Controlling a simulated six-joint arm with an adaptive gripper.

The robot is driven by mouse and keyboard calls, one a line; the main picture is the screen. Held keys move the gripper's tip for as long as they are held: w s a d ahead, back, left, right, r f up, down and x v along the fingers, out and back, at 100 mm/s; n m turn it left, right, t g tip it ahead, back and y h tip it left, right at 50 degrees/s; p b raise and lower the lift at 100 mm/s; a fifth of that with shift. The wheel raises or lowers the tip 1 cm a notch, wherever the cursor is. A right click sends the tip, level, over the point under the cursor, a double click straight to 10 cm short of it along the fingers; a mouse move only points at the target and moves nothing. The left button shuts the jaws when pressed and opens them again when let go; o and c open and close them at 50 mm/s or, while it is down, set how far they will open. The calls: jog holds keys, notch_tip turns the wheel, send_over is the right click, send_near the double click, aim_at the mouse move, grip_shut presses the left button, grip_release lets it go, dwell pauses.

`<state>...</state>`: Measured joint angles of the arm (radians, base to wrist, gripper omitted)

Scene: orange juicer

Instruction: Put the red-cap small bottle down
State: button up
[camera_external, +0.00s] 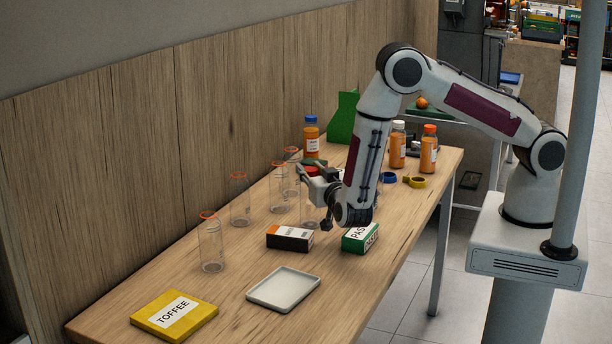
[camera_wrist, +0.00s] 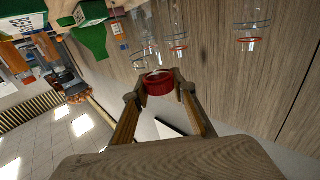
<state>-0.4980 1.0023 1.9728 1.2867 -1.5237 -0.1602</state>
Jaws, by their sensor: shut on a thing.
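My gripper (camera_external: 308,175) is over the middle of the wooden table (camera_external: 345,290), beside the row of clear glasses. In the wrist view my gripper (camera_wrist: 160,84) is shut on the red-cap small bottle, whose red cap (camera_wrist: 159,80) shows between the fingertips. A bit of the red cap (camera_external: 312,171) also shows in the external view. The bottle's body is largely hidden, and I cannot tell whether its base touches the table.
Several clear glasses with orange rims (camera_external: 211,250) stand along the wall side. Orange bottles (camera_external: 429,150) stand toward the far end.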

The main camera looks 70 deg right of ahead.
jog(key=shift+f, duration=0.1)
jog(key=o, duration=1)
jog(key=shift+c, duration=0.2)
jog(key=shift+s+a, duration=0.1)
jog(key=shift+a, duration=0.05)
jog(key=v, duration=1.1)
jog(key=shift+s+a, duration=0.2)
jog(key=shift+s, duration=0.05)
